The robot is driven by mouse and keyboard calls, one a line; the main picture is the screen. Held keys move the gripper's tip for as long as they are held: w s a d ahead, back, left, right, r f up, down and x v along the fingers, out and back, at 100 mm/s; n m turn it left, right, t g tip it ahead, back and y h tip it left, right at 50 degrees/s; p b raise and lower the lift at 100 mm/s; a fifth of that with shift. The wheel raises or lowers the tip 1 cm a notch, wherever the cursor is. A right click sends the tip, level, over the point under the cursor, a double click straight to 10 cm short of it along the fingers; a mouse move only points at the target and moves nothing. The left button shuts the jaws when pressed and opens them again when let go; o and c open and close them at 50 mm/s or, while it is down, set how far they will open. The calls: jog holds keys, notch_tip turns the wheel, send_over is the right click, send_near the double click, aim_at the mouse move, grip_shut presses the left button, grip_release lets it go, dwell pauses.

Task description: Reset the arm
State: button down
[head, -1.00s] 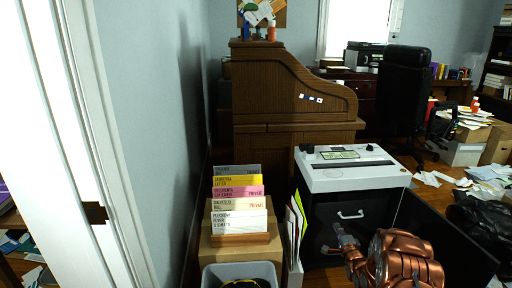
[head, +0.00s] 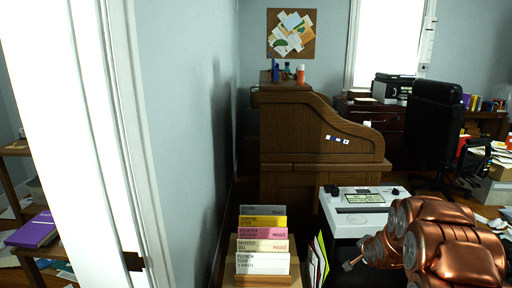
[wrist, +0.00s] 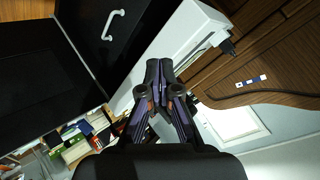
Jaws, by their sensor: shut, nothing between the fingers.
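My copper-coloured arm (head: 440,240) fills the lower right of the head view, in front of the white-topped shredder (head: 362,196). My gripper (wrist: 158,70) shows in the middle of the wrist view, with its dark fingers together and nothing between them. The shredder's white top (wrist: 185,42) lies beyond the fingertips in the wrist view, and its black front with a white handle (wrist: 113,24) is at the upper left. I cannot tell how far the fingertips are from the shredder.
A rack of coloured file folders (head: 262,246) stands left of the shredder. A brown roll-top desk (head: 310,140) is behind it. A black office chair (head: 435,125) and a printer (head: 392,88) are at the back right. A white door frame (head: 95,130) is at the left.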

jog(key=s+a+r+n+g+p, duration=0.25)
jog(key=s+a+r+p, duration=0.2)
jog(key=s+r, duration=0.5)
jog(key=s+a+r+n+g+p, duration=0.25)
jog(key=s+a+r+p, duration=0.2)
jog(key=s+r, duration=0.5)
jog(key=s+a+r+n+g+p, duration=0.2)
jog(key=s+a+r, duration=0.1)
jog(key=s, duration=0.8)
jog(key=s+a+r+n+g+y+p, duration=0.1)
jog(key=s+a+r+n+g+p, duration=0.1)
jog(key=s, duration=0.9)
jog(key=s+a+r+n+g+y+p, duration=0.1)
jog(key=s+a+r+n+g+p, duration=0.1)
jog(key=s, duration=1)
jog(key=a+r+g+p, duration=0.1)
jog(key=a+r+p, duration=0.1)
jog(key=a+r, duration=0.1)
jog(key=shift+r+n, duration=0.3)
jog(key=shift+r, duration=0.45)
